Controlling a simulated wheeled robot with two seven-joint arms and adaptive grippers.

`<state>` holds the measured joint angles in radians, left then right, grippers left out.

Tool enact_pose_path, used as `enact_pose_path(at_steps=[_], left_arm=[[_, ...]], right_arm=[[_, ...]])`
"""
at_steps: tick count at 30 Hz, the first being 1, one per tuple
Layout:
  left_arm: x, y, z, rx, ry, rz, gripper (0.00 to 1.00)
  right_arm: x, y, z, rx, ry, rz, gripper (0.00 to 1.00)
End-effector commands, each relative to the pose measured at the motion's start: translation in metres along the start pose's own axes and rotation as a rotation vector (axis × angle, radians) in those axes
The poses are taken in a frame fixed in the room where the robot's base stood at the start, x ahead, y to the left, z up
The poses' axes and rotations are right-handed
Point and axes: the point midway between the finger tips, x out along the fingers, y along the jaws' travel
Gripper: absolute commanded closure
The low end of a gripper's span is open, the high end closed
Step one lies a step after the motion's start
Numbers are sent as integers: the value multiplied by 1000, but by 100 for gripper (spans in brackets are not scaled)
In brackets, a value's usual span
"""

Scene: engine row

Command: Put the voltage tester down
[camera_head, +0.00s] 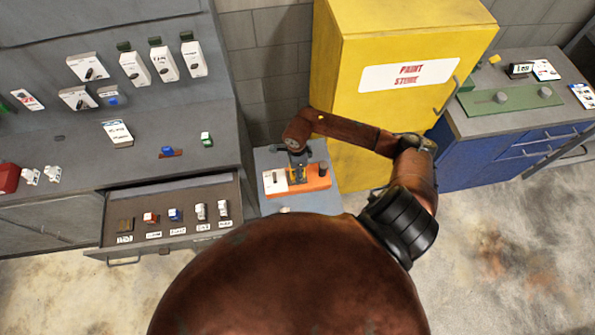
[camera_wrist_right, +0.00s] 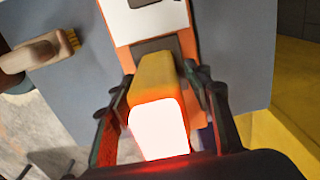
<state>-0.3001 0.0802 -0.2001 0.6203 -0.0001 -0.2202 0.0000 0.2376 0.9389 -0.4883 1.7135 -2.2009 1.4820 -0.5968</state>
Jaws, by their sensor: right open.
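The voltage tester (camera_wrist_right: 158,90), a yellow-orange body with a brightly glowing pale end, lies between the fingers of my right gripper (camera_wrist_right: 165,110) in the right wrist view. The fingers stand open on either side of it; whether either touches it is hard to tell. In the head view my right gripper (camera_head: 295,172) points down over an orange holder (camera_head: 312,186) with a white label, on a small grey-blue stand. A bit of yellow shows under the gripper there. The tester's far end is over or in the dark recess of the holder. My left gripper is out of view.
The yellow paint store cabinet (camera_head: 385,55) stands right behind the stand (camera_head: 329,205). A grey workbench with an open labelled drawer (camera_head: 175,242) is at left. A brush (camera_wrist_right: 40,52) lies near the stand's edge. A blue cabinet (camera_head: 510,160) is at right.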

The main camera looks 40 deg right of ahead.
Motion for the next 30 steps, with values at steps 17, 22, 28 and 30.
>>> enact_pose_path(at_steps=[17,22,28,30], left_arm=[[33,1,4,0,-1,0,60],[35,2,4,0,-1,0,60],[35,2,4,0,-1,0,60],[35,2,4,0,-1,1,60]], right_arm=[[-105,-2,0,-1,-1,-5,54],[-117,-1,0,-1,0,-3,54],[-118,-1,0,0,-1,-2,54],[-118,-1,0,0,-1,-2,54]])
